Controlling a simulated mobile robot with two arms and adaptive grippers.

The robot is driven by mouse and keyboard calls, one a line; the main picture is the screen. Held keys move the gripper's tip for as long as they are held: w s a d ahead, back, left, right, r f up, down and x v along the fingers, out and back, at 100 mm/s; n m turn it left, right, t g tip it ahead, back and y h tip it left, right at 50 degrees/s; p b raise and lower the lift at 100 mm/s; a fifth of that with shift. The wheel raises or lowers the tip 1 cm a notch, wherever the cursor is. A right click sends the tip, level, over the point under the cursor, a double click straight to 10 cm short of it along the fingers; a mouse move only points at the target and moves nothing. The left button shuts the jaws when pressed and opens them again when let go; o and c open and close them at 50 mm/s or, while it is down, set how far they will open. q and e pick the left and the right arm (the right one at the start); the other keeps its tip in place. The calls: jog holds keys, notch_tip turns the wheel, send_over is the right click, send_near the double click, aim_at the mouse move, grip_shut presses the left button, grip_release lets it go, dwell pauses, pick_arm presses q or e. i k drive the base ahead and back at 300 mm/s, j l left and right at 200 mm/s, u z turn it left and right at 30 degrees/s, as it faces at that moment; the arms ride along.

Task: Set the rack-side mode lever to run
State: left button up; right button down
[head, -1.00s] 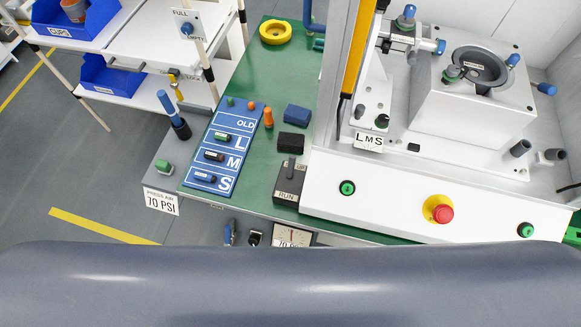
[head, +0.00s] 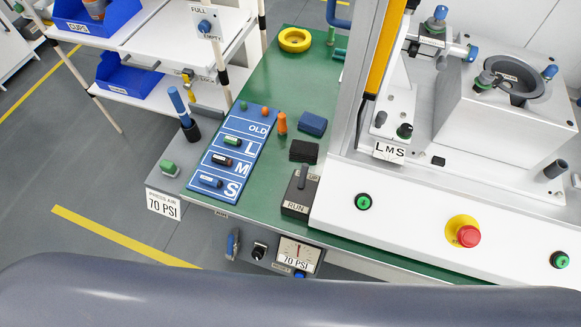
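The mode lever (head: 302,178) is a short dark handle on a black box (head: 299,196) at the green table's front edge, left of the white press base. A RUN label is on the box's near end. Another label, partly hidden with "UP" readable, is near its far end. The handle appears to lean toward the far end, away from RUN, though its exact seating is hard to tell. Neither of my grippers is in view.
A blue board (head: 228,150) marked OLD, L, M, S lies left of the box. Black (head: 304,151) and blue (head: 313,124) blocks and an orange peg (head: 282,123) stand behind it. The press base (head: 400,211) has green buttons and a red stop button (head: 466,235). A gauge (head: 299,253) hangs below.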

aim_at(303, 176)
jog(key=j+z, duration=0.2)
jog(key=z, duration=0.15)
jog(key=j+z, duration=0.2)
jog(key=z, duration=0.15)
jog(key=j+z, duration=0.1)
jog(key=j, duration=0.3)
jog(key=k+j+z, duration=0.1)
jog(key=j, duration=0.35)
jog(key=k+j, duration=0.1)
jog(key=j, duration=0.3)
jog(key=j+z, duration=0.15)
jog(key=j, duration=0.25)
jog(key=k+j+z, duration=0.1)
jog(key=j, duration=0.3)
jog(key=k+j+z, duration=0.1)
jog(key=j, duration=0.3)
jog(key=k+j, duration=0.15)
jog(key=j, duration=0.25)
jog(key=k+j, duration=0.1)
jog(key=j, duration=0.3)
jog(key=k+j, duration=0.15)
jog(key=j, duration=0.25)
